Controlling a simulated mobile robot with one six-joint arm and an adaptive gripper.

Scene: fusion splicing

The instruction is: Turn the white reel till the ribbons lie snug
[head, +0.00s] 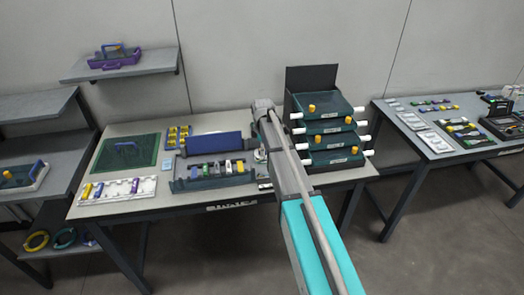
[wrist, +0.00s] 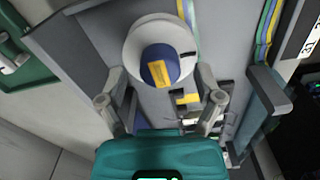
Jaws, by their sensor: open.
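The white reel (wrist: 140,32) shows in the wrist view, with a blue knob (wrist: 158,52) at its middle that carries a yellow stripe. My gripper (wrist: 161,78) is open, one finger to each side of the knob. I cannot tell whether the fingers touch it. Coloured ribbons (wrist: 187,10) run up from beside the reel, and more blue, yellow and green ribbons (wrist: 265,30) lie farther right. I cannot tell how tight they are. In the head view my arm hides the reel and the gripper tips.
The workbench (head: 215,208) holds a green mat (head: 105,152), a dark tray (head: 185,183) with several coloured pieces and a stack of dark drawers (head: 322,105) right of my arm. Another table (head: 415,150) stands at the right. Shelves stand at the left.

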